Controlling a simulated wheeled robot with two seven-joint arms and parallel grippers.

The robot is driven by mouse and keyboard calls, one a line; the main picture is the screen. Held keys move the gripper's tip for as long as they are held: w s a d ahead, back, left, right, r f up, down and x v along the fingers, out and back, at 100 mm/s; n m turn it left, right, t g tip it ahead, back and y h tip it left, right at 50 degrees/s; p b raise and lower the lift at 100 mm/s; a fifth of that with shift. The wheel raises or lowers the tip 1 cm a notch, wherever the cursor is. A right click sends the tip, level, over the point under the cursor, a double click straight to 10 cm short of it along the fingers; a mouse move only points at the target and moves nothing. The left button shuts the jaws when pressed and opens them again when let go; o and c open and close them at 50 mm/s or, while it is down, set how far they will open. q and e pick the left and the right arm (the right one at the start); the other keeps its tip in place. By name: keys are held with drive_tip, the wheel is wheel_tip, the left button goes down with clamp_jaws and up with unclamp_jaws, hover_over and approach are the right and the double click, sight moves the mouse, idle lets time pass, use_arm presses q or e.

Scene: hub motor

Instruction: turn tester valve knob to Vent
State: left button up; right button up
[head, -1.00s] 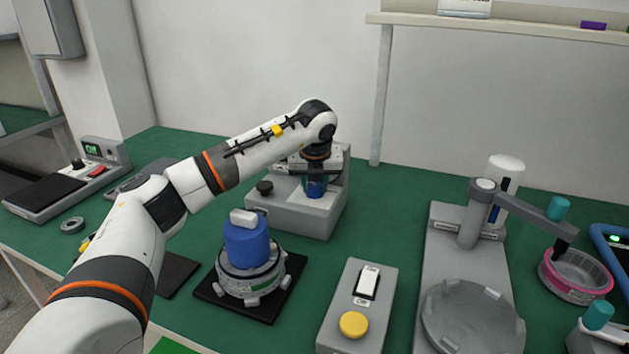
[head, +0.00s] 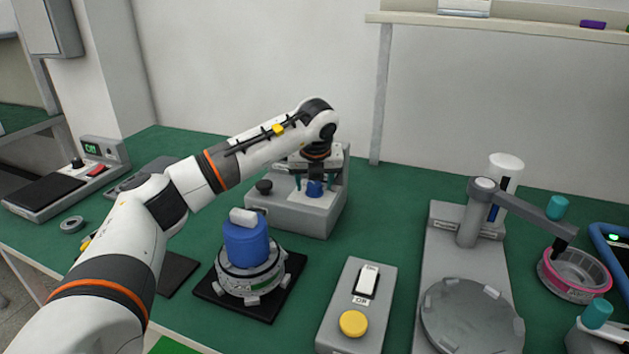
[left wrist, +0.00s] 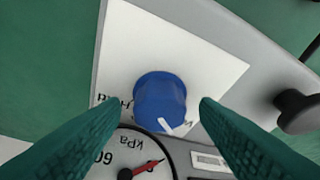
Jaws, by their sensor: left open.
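The tester (head: 300,213) is a grey box at the back of the bench with a white panel (left wrist: 205,60). Its blue valve knob (head: 315,188) also shows in the left wrist view (left wrist: 160,98). A white pointer mark on the knob faces the lower edge of that picture, slightly right, towards the gauge. A partly hidden label, apparently Hold, lies left of the knob. My left gripper (head: 314,183) is open, its teal fingers on either side of the knob with gaps visible. A Vent label cannot be made out. My right gripper is not in view.
A pressure gauge (left wrist: 135,160) with a red needle is beside the knob. A black knob (head: 264,187) is on the tester's left. A blue-topped hub motor (head: 246,245) stands in front, and a box with a yellow button (head: 353,323) is nearer. Green bench is free right of the tester.

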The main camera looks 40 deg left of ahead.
use_arm(q)
drive_tip(key=v, duration=0.7)
drive_tip(key=shift+r, duration=0.25)
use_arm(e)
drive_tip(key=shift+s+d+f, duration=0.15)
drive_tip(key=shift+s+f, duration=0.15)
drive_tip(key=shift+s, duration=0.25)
use_arm(q)
drive_tip(key=shift+s, duration=0.1)
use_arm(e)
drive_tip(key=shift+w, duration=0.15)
